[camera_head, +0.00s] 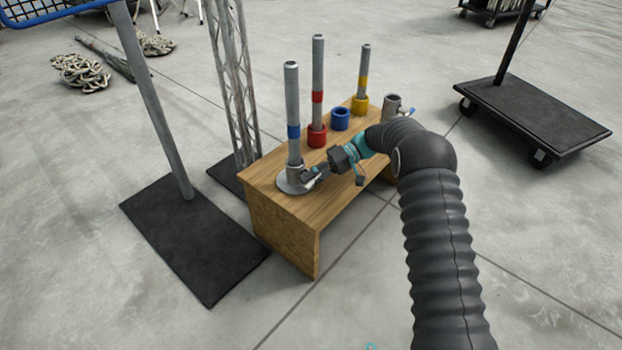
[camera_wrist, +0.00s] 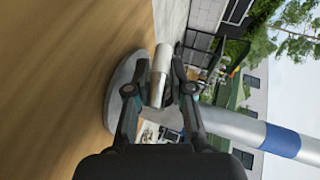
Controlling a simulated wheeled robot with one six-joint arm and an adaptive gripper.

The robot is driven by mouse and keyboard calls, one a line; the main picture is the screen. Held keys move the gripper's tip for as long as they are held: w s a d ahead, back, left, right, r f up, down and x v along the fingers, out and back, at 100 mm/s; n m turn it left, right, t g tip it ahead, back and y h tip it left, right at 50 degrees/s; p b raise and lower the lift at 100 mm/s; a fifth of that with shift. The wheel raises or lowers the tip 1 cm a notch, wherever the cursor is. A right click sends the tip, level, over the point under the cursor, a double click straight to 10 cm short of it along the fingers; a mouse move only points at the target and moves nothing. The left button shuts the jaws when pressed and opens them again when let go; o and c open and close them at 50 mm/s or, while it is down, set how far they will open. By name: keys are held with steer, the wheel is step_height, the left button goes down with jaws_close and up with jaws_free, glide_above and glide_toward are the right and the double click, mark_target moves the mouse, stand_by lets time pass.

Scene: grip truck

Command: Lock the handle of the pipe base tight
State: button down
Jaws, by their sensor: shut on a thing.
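The pipe base is a grey metal disc (camera_head: 287,186) with a short socket, at the near left end of the wooden bench. A grey pipe (camera_head: 292,90) with a blue band (camera_head: 293,131) stands upright in it. My gripper (camera_head: 312,173) reaches the base from the right, low beside the socket. In the wrist view, which is turned sideways, my gripper (camera_wrist: 161,90) has its two fingers around a short metal cylinder, the handle (camera_wrist: 160,70). The disc (camera_wrist: 122,92) lies left of it, and the blue-banded pipe (camera_wrist: 238,126) runs off to the right. The fingers partly hide the handle's joint.
On the wooden bench (camera_head: 285,240), a red-banded pipe (camera_head: 317,65) and a yellow-banded pipe (camera_head: 364,65) stand in coloured rings. A blue ring (camera_head: 340,119) is empty. Another metal base (camera_head: 393,101) stands at the far end. A post on a black plate (camera_head: 190,235) is left.

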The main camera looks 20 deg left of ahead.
steer(key=c, duration=1)
jaws_free()
